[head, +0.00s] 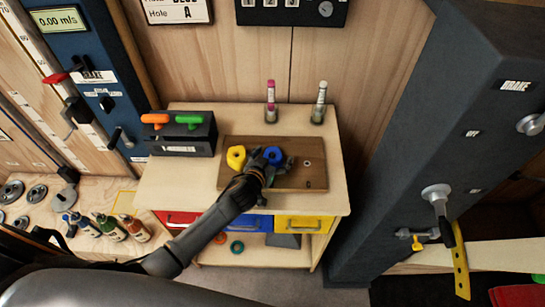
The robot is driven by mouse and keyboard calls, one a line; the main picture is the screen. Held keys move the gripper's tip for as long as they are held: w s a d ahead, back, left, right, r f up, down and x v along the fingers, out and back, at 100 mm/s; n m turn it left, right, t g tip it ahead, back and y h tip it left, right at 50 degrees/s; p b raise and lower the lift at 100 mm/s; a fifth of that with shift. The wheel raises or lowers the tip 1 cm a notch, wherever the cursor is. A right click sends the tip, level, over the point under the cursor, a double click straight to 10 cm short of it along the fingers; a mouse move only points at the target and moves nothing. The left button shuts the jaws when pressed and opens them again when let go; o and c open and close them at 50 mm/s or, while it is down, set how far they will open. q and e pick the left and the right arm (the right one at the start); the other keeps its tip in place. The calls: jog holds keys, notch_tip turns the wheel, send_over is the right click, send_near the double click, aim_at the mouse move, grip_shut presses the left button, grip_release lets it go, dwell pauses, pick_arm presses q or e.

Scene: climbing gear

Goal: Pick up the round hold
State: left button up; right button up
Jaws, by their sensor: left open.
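Two climbing holds lie on a brown wooden board (230,181) on top of the cabinet. The blue hold (273,155) looks roundish, and my gripper partly covers it. The yellow hold (236,157) is just to its left and has a dark hole in its middle. My left gripper (272,160) is open, with its fingers spread over and around the near side of the blue hold. I cannot tell whether the fingers touch it. My right gripper is not in view.
A dark box (183,137) with orange and green handles stands left of the board. Two marker-like tubes (271,103) (319,103) stand behind it. A dark column (415,150) rises on the right. The cabinet top (155,190) is bare at its front left.

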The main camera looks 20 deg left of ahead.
pick_arm(q)
jog(key=shift+c, duration=0.4)
jog(key=c, duration=1.3)
jog(key=shift+r, duration=0.1)
